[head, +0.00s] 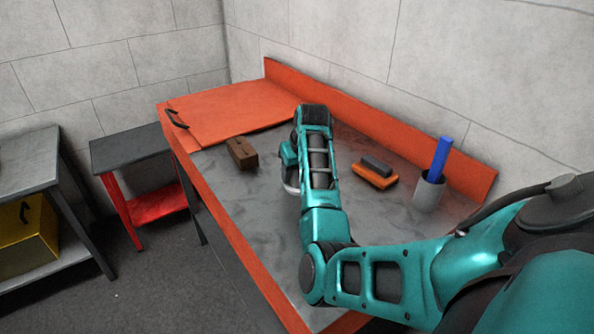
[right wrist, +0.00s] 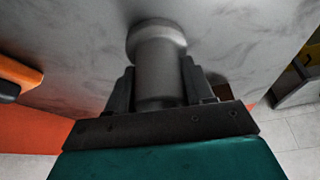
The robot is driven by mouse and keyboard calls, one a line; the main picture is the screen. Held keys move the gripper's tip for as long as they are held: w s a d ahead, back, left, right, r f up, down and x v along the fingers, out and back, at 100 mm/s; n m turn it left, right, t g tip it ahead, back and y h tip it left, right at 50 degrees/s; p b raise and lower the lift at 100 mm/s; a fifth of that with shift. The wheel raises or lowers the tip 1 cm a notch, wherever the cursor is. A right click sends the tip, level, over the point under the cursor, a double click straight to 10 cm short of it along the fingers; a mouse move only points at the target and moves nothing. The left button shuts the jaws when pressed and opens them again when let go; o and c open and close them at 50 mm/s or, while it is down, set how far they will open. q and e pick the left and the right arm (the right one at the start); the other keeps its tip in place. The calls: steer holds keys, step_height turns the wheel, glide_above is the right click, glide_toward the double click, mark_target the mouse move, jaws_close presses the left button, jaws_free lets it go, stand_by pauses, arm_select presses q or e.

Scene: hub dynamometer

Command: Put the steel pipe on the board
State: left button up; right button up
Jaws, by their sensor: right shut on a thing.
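The steel pipe (right wrist: 158,62) is a grey cylinder with a wider rim at its far end. My right gripper (right wrist: 157,84) is shut on it, one finger on each side, in the right wrist view. In the head view my right forearm hides most of the gripper and pipe; only a pale curved edge shows beside the arm, above the grey tabletop. I cannot tell whether the pipe touches the tabletop. The board (head: 235,107) seems to be the flat orange slab with a dark handle at the table's far left end. My left gripper is not in view.
The workbench (head: 225,205) has an orange rim and back ledge. A brown block (head: 242,153) lies near the board. An orange and grey brush-like thing (head: 375,175) and a grey cup (head: 429,194) with a blue stick (head: 440,158) stand right of my arm. The board's top looks clear.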

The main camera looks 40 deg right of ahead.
steer(key=o, duration=1.3)
steer(key=shift+f, duration=0.1)
steer(key=v, duration=1.2)
steer(key=shift+s+a, duration=0.1)
